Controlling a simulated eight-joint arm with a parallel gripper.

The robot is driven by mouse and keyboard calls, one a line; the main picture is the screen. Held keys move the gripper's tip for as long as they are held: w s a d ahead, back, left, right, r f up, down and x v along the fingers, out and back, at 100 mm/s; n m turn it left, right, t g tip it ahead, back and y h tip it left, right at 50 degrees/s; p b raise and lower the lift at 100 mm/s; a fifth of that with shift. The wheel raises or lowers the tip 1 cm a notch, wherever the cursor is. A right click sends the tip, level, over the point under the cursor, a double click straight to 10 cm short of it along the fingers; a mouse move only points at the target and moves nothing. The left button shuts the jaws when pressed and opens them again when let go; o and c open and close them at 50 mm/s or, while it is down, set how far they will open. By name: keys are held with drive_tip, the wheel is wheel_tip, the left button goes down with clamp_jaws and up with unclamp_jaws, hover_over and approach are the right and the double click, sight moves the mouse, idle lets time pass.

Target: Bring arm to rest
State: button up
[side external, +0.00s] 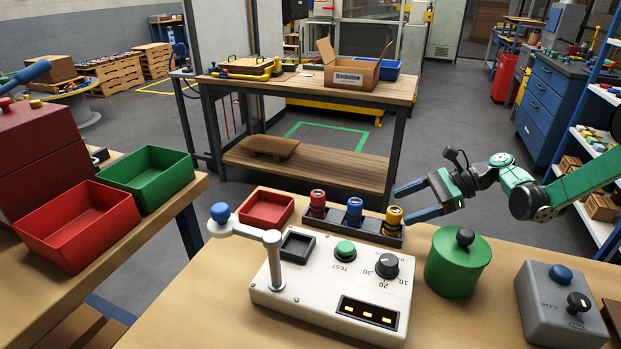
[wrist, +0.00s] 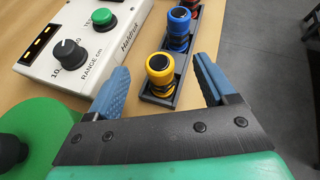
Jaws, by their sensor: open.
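My gripper (side external: 409,202) is at the right of the side external view, at the end of my green arm. Its blue fingers are spread apart with nothing between them. In the wrist view my gripper (wrist: 160,88) points toward the black rack (wrist: 184,80) of coloured cylinders. The yellow cylinder (side external: 393,219) is the nearest one; it also shows in the wrist view (wrist: 160,76), between and beyond the fingertips. The blue cylinder (side external: 354,210) and the red cylinder (side external: 317,204) stand upright in the same rack. I cannot tell the exact gap from finger to yellow cylinder.
A white tester box (side external: 322,285) with a lever, green button and dial stands in front of the rack. A green canister (side external: 457,266) and a grey control box (side external: 560,305) stand to the right. A red tray (side external: 266,208) is left of the rack.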

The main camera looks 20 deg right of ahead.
drive_tip(key=s+a+r+n+h, duration=0.1)
drive_tip(key=s+r+n+h, duration=0.1)
drive_tip(key=n, duration=0.4)
drive_tip(key=s+a+r+n+h, duration=0.1)
drive_tip(key=s+r+n+h, duration=0.2)
drive_tip(key=s+n+h, duration=0.2)
drive_tip(key=s+a+r+n+t+h, duration=0.1)
drive_tip(key=s+r+n+h, duration=0.2)
drive_tip(key=n, duration=0.5)
drive_tip(key=shift+s+a+r+h, duration=0.15)
drive_tip(key=shift+s+a+h, duration=0.2)
drive_tip(key=shift+s, duration=0.4)
drive_tip(key=shift+s+d+n+t+h, duration=0.15)
drive_tip(key=shift+s+n+t+h, duration=0.35)
drive_tip(key=shift+n, duration=0.6)
